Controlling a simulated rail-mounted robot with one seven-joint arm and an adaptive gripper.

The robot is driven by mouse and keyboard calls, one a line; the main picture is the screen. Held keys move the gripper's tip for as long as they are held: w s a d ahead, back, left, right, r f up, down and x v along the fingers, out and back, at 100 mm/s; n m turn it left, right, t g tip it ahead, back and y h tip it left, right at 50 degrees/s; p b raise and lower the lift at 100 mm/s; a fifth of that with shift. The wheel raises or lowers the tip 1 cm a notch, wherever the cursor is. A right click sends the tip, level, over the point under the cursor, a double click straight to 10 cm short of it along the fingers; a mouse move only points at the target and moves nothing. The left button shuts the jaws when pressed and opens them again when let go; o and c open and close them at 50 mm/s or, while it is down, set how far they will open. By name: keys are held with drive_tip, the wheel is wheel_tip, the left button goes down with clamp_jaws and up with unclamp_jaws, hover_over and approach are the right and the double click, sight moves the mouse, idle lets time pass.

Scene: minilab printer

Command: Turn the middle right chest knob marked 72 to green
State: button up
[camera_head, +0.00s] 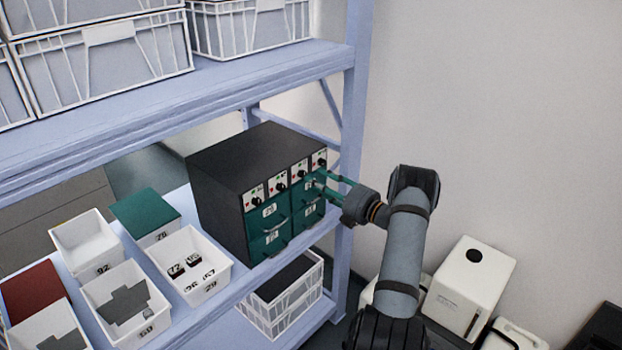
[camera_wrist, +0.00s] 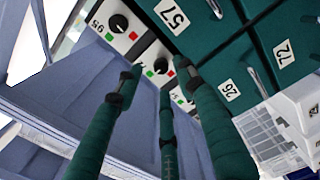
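The black chest (camera_head: 220,170) with green drawers stands on the shelf, with a row of black knobs on white panels along its upper front. The middle right knob (camera_wrist: 158,64) shows between my fingertips in the wrist view, with a green mark and a red mark beside it. Its number and pointer direction are not readable. Another knob (camera_wrist: 118,22) sits to its upper left, and one is partly hidden at its lower right (camera_wrist: 182,96). My gripper (camera_head: 322,183) is at the chest's right front; its fingers (camera_wrist: 158,82) are spread around the middle right knob, and contact cannot be told.
Drawers below the knobs carry labels 57 (camera_wrist: 174,14), 26 (camera_wrist: 229,90) and 72 (camera_wrist: 284,53). The blue shelf post (camera_head: 354,120) rises close to my gripper. White bins (camera_head: 190,265) stand left of the chest. A white crate (camera_head: 282,300) lies below it.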

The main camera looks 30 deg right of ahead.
sight(302, 174)
drive_tip(key=v, duration=0.8)
drive_tip(key=x, duration=1.2)
drive_tip(key=shift+n, duration=0.3)
drive_tip(key=shift+s, duration=0.1)
